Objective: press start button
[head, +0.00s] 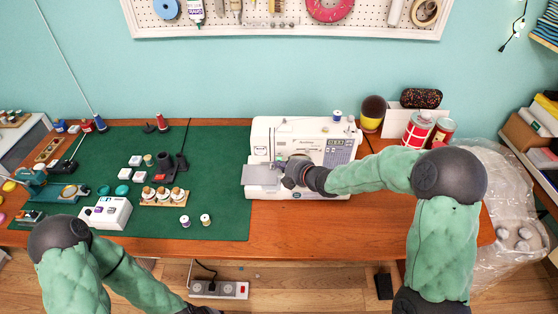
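A white sewing machine (338,149) stands on the wooden table, right of the green mat. It has a grey panel at its right end and a small display at the top right. My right gripper (288,178) is at the machine's front, close to its needle area; its dark wrist covers part of the machine. I cannot tell whether it touches the machine, or whether its fingers are open or shut. The start button cannot be made out. My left arm (68,262) hangs at the lower left below the table edge; its gripper is not in view.
The green mat (225,215) holds spools, small white boxes and a wooden rack (165,197). Red tins (417,130) and a dark patterned case (421,98) stand at the right back. A power strip (218,289) lies on the floor. The table's front middle is clear.

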